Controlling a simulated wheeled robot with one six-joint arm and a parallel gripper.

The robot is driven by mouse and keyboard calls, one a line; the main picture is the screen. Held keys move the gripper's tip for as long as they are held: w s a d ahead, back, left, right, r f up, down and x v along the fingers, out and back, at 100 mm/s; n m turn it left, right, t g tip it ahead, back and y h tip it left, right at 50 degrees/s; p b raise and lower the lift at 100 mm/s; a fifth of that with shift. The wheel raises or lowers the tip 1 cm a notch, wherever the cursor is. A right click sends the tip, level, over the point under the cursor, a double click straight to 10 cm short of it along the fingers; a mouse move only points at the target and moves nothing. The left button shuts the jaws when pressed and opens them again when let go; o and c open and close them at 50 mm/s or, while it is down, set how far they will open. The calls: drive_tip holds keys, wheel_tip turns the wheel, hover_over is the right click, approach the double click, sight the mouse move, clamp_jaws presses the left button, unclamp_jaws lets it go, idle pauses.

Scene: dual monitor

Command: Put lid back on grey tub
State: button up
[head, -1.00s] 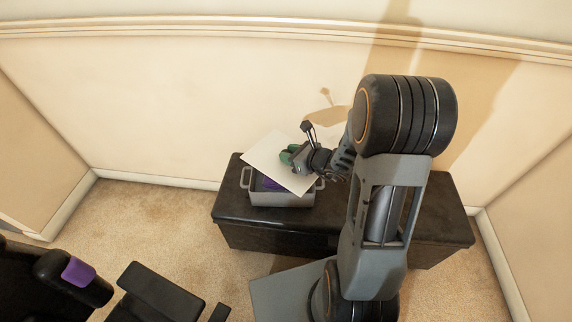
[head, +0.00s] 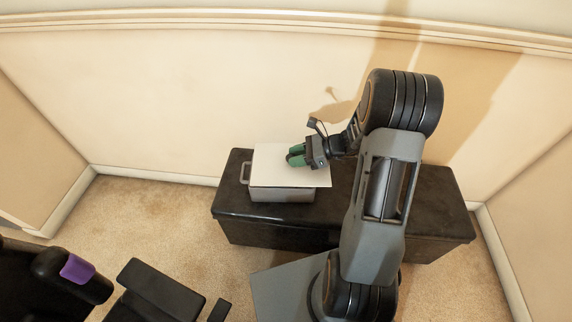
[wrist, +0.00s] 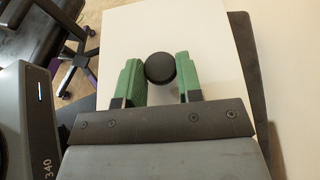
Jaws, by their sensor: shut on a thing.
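The grey tub (head: 283,195) stands on the left part of a black bench, its left handle showing. The white lid (head: 272,160) lies over the top of the tub, roughly lined up with it and shifted a little to the right. I cannot tell whether it is fully seated. My gripper (head: 295,155) is above the lid, its green fingers shut on the lid's round black knob. The wrist view shows the knob (wrist: 160,67) between the two fingers (wrist: 156,82). The tub's inside is hidden.
The black bench (head: 400,210) is bare to the right of the tub, partly behind my arm. A cream wall (head: 180,120) stands close behind. A black chair with a purple patch (head: 78,270) is at the lower left. Carpet lies in front.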

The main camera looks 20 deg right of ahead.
sight(287, 156)
drive_tip(key=shift+w+a+f+b, duration=0.2)
drive_tip(key=shift+w+f+b, duration=0.25)
drive_tip(key=shift+w+f, duration=0.9)
drive_tip(key=shift+w+a+f+b, duration=0.2)
drive_tip(key=shift+w+f+b, duration=0.45)
drive_tip(key=shift+f, duration=1.2)
drive_tip(key=shift+w+a+f+b, duration=0.2)
drive_tip(key=shift+w+f+b, duration=0.1)
drive_tip(key=shift+w+f, duration=1.15)
drive_tip(key=shift+s+f, duration=0.2)
drive_tip(key=shift+f, duration=0.15)
